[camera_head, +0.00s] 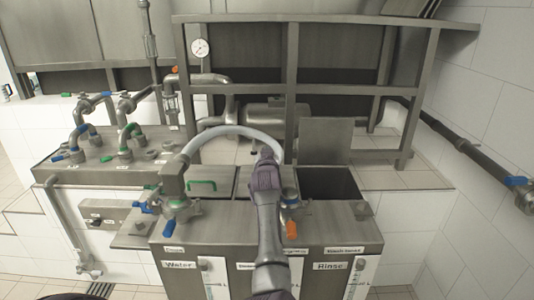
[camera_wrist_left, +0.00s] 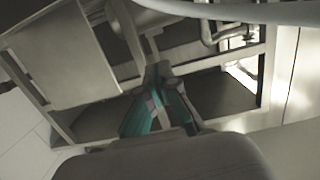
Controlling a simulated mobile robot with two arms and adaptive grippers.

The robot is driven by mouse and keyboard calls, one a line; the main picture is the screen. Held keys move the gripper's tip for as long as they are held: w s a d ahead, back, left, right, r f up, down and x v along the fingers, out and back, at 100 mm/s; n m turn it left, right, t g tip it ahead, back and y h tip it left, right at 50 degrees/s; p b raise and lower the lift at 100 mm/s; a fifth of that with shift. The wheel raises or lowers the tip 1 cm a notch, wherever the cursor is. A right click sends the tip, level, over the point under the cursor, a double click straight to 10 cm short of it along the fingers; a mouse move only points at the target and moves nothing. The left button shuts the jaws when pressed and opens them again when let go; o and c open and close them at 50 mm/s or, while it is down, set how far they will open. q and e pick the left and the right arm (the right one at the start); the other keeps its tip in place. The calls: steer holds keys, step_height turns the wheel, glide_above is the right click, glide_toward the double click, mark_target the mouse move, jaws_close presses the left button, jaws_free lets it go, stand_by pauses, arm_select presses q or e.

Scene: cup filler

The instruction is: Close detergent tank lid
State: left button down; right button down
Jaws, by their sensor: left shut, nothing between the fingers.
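A flat grey square lid (camera_head: 325,140) stands upright behind a dark open tank mouth (camera_head: 330,184) at the right of the steel unit. The front panel below this opening reads "Rinse"; the middle panel's label is mostly hidden by my arm. My left gripper (camera_head: 266,155) points away from me, left of the raised lid, near the curved hose, and appears apart from the lid. In the left wrist view, its teal-lined fingers (camera_wrist_left: 155,98) are shut and empty, with a flat grey plate, apparently the lid (camera_wrist_left: 68,55), to their left. My right gripper is not in view.
A pale curved hose (camera_head: 232,131) arches behind my left gripper. Valves with blue and orange handles (camera_head: 291,229) stand on the unit's front top. A steel shelf frame (camera_head: 291,80) rises behind. A green handle (camera_head: 202,185) sits on a left cover.

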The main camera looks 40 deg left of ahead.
arm_select(q)
steer(key=shift+r, duration=0.1)
step_height(320, 180, up, 10)
stand_by(0.4)
